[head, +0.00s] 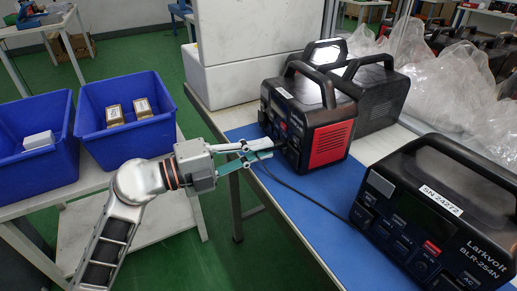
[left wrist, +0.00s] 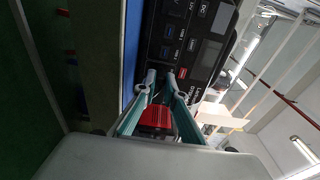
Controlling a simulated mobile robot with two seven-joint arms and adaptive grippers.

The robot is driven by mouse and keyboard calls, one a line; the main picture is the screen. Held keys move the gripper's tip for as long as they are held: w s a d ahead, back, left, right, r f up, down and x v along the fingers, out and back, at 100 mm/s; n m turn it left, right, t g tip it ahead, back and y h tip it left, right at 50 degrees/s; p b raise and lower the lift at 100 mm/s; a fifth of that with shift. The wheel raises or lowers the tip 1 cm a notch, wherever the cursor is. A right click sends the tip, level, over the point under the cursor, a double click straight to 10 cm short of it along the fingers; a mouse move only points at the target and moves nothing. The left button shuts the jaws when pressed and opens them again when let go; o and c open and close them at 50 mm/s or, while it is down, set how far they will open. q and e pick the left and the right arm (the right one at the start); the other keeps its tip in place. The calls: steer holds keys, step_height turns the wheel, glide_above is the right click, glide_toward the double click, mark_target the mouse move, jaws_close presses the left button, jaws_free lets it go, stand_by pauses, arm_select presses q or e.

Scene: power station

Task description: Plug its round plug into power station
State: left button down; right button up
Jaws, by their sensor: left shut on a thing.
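The power station (head: 330,144), black with a red side panel, stands on the blue mat, its front panel facing my left arm. My left gripper (head: 262,150) is at the lower front of this station, with its fingers closed on a small black plug (head: 265,154). A black cable (head: 305,196) runs from the fingertips across the mat. In the left wrist view my left gripper (left wrist: 164,78) points at the station's front panel (left wrist: 185,38). The plug's tip is hidden, so I cannot tell whether it touches a socket. My right gripper is out of view.
A second station (head: 440,215) stands at the front right and a grey-black one (head: 381,98) behind. White boxes (head: 245,80) stand at the back. Blue bins (head: 130,112) with small boxes are on the left table. Clear plastic bags (head: 450,90) lie at the right.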

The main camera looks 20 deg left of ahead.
arm_select(q)
steer(key=shift+w+d, duration=0.1)
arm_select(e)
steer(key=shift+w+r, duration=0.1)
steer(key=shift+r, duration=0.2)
arm_select(q)
steer(key=c, duration=2)
jaws_free()
steer(key=v, duration=1.2)
